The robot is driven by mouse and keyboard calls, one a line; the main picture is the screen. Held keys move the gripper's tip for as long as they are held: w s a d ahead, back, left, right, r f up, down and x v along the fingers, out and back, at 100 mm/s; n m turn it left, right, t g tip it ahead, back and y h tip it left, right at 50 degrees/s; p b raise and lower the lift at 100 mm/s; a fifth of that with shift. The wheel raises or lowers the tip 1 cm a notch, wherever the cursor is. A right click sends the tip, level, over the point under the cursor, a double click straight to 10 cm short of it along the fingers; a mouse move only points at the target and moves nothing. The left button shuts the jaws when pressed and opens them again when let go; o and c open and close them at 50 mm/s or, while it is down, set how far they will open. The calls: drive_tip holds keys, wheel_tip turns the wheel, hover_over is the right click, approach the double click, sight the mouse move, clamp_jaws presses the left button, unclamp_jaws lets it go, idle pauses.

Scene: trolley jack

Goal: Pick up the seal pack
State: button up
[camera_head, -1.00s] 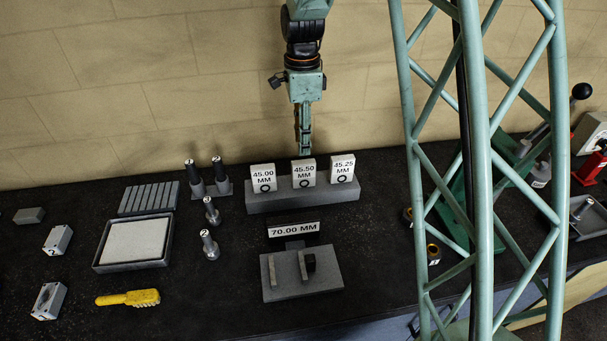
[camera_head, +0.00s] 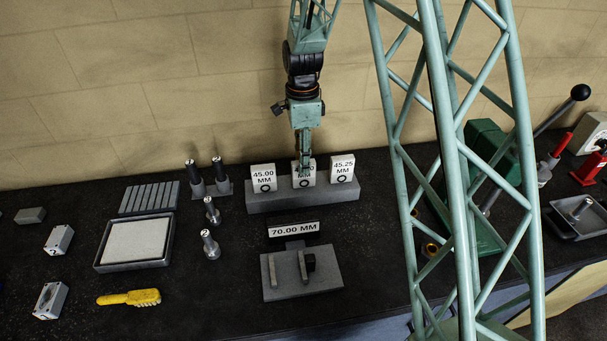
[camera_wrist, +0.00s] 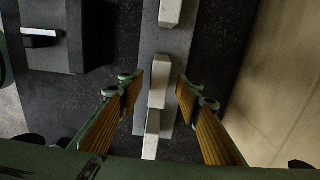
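Three white upright packs stand in a row on a grey rack (camera_head: 345,197) in the head view. The left one (camera_head: 263,178) reads 45.00 MM and the right one (camera_head: 342,168) reads 45.25 MM. The middle pack (camera_head: 305,183) read 45.50 MM earlier; its label is now mostly hidden by my gripper (camera_head: 304,169). In the wrist view my gripper (camera_wrist: 159,84) is open, its two fingers on either side of the middle pack (camera_wrist: 158,84). Whether a finger touches it I cannot tell. The other two packs show beyond (camera_wrist: 170,12) and nearer (camera_wrist: 151,138).
The wall is close behind. My green lattice column crosses the right side.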

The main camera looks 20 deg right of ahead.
drive_tip(key=shift+f, duration=0.15)
drive_tip(key=shift+d+f+p, duration=0.15)
drive_tip(key=shift+f+p, duration=0.4)
drive_tip(key=shift+f, duration=1.9)
drive_tip(key=c, duration=0.9)
